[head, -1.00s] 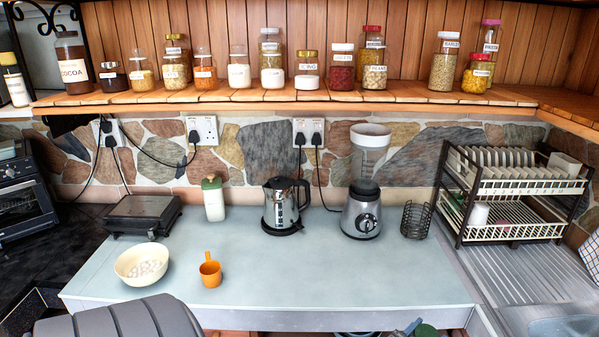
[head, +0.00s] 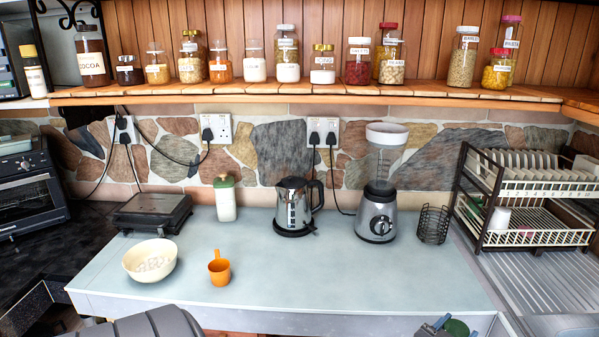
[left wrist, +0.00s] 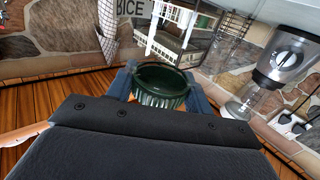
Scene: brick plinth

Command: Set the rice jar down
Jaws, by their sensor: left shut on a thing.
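My left gripper (head: 447,327) shows at the bottom edge of the head view, right of centre, just in front of the counter's front edge. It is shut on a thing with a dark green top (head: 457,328). In the left wrist view the two blue-grey fingers (left wrist: 163,88) hold a round, ribbed green lid (left wrist: 160,90) between them. A label reading RICE (left wrist: 131,8) shows at the top of that view. The jar body is mostly cut off or hidden in the head view. My right gripper is not in view.
The pale counter (head: 300,270) is clear in its front middle and right. A dish rack (head: 530,238) stands right; labelled jars line the shelf (head: 300,96).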

